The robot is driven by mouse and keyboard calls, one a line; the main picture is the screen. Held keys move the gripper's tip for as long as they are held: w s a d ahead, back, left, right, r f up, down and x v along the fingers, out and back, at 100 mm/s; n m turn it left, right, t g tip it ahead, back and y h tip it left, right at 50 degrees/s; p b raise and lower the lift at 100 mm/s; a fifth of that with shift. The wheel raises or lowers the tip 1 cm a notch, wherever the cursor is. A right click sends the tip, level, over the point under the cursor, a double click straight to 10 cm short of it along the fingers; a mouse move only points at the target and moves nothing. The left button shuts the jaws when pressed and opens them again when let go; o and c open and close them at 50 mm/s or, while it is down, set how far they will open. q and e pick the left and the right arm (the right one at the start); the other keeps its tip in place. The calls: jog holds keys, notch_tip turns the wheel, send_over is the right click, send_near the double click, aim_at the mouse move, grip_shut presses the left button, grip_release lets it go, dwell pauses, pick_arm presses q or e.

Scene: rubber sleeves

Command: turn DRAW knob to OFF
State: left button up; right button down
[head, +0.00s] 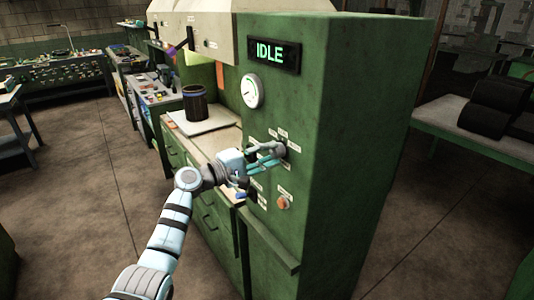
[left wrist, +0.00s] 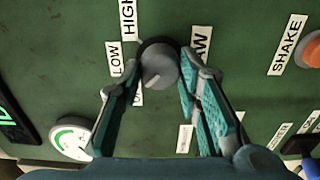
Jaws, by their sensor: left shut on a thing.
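The DRAW knob (left wrist: 160,66) is a round grey knob on the green panel (head: 330,130), with a paler mark on its face. Labels LOW, HIGH and a partly hidden one starting with O sit around it; the DRAW label is partly covered by a finger. My left gripper (left wrist: 160,78) is shut on the knob, one teal-padded finger on each side. In the head view the left gripper (head: 272,157) reaches the panel front and mostly hides the knob. Which label the knob points to I cannot tell. My right gripper is out of view.
A lit IDLE display (head: 273,54) and a round gauge (head: 252,91) are above the knob. An orange button (head: 284,202) sits lower, beside the SHAKE label (left wrist: 288,44). A dark cylinder (head: 195,103) stands on the counter to the left. A bench (head: 450,130) is at the right.

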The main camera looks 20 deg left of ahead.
pick_arm(q)
jog(key=shift+f, duration=0.1)
jog(key=o, duration=1.1)
jog(key=shift+d, duration=0.2)
jog(key=shift+o, duration=0.2)
jog(key=v, duration=1.2)
